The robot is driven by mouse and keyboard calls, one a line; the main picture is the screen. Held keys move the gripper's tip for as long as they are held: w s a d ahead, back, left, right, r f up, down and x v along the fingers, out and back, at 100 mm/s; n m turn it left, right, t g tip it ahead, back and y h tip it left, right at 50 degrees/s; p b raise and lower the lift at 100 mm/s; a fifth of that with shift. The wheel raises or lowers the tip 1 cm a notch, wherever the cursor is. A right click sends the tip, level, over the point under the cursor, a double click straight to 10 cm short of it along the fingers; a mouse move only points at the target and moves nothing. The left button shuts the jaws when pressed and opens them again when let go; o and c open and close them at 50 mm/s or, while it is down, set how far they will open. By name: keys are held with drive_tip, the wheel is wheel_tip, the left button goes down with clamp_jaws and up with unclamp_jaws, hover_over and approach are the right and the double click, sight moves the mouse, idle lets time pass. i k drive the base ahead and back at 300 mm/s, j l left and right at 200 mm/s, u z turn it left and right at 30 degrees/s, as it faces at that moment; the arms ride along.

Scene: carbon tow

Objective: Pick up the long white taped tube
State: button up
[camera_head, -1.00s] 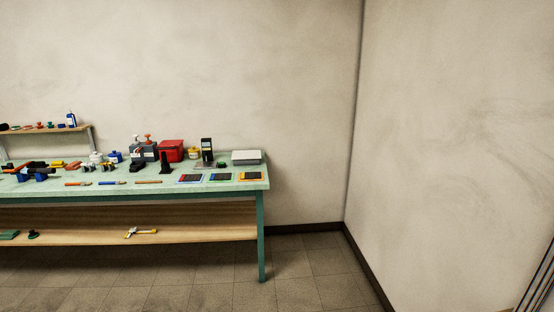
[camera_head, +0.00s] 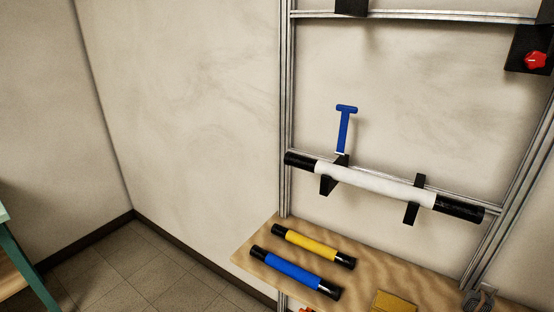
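The long white taped tube (camera_head: 375,183) shows in the head view, right of the middle. It has a white middle and black ends. It lies across two black brackets (camera_head: 412,200) on a metal frame, sloping down to the right in the picture. Nothing is seen touching it apart from its supports. My gripper is not in view, so its state does not show.
Below the tube is a wooden shelf (camera_head: 258,243) with a yellow tube (camera_head: 305,246) and a blue tube (camera_head: 293,271), both black-ended. A blue T-shaped tool (camera_head: 344,128) stands behind the white tube. A red knob (camera_head: 536,60) is at upper right. Open tiled floor (camera_head: 150,268) lies lower left.

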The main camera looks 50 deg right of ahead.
sight(469, 212)
drive_tip(key=z, duration=1.1)
